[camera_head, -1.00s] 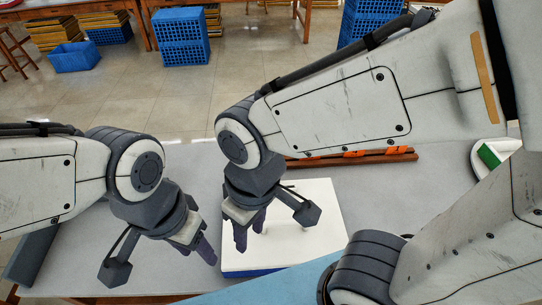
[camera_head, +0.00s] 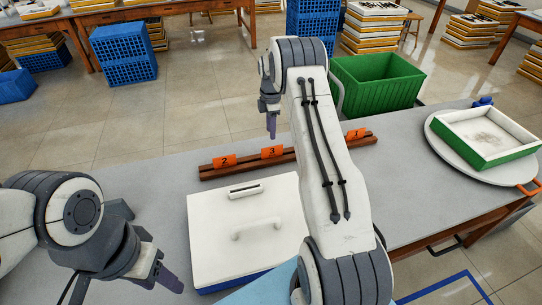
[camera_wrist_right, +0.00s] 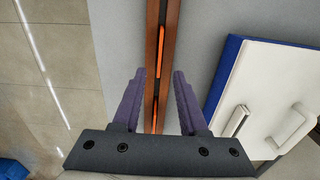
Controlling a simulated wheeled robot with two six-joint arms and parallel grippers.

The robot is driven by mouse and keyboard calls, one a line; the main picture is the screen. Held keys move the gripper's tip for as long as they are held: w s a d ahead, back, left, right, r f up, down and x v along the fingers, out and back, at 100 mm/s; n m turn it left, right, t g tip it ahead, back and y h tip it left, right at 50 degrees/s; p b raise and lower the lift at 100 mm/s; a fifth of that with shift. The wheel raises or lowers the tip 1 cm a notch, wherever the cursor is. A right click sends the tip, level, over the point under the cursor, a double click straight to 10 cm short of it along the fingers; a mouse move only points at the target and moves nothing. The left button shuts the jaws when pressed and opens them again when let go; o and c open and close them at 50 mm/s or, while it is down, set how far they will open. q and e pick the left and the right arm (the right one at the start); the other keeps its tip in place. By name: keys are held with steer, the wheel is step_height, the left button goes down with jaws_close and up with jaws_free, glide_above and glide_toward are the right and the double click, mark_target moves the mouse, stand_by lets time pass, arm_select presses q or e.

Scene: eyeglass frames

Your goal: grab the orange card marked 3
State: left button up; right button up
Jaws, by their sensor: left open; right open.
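The orange card marked 3 (camera_head: 271,151) stands upright in the middle of a brown wooden rack (camera_head: 235,168) at the table's far edge. A card marked 2 (camera_head: 224,161) stands left of it, and another orange card (camera_head: 356,133) stands to the right, partly hidden. My right gripper (camera_head: 271,134) is open, pointing down above the card marked 3. In the right wrist view its open fingers (camera_wrist_right: 157,76) straddle the rack line, with thin orange card edges (camera_wrist_right: 160,52) showing; their numbers cannot be read there. My left gripper (camera_head: 170,277) is open and empty at the front left.
A white box (camera_head: 215,230) with a slot, a handle and a blue base sits in front of the rack. A round plate with a green-sided white tray (camera_head: 488,133) is at the right. A green crate (camera_head: 380,80) stands beyond the table. My right arm crosses the middle.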

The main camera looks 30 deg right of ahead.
mark_target(272, 150)
steer(key=f, duration=0.3)
steer(key=f+p, duration=0.1)
steer(key=f, duration=0.1)
steer(key=shift+d+f, duration=0.25)
steer(key=shift+d, duration=0.05)
step_height(272, 150, down, 4)
steer(key=shift+a+f+p, duration=0.1)
steer(key=shift+p, duration=0.95)
steer(key=shift+f, duration=0.55)
jaws_close()
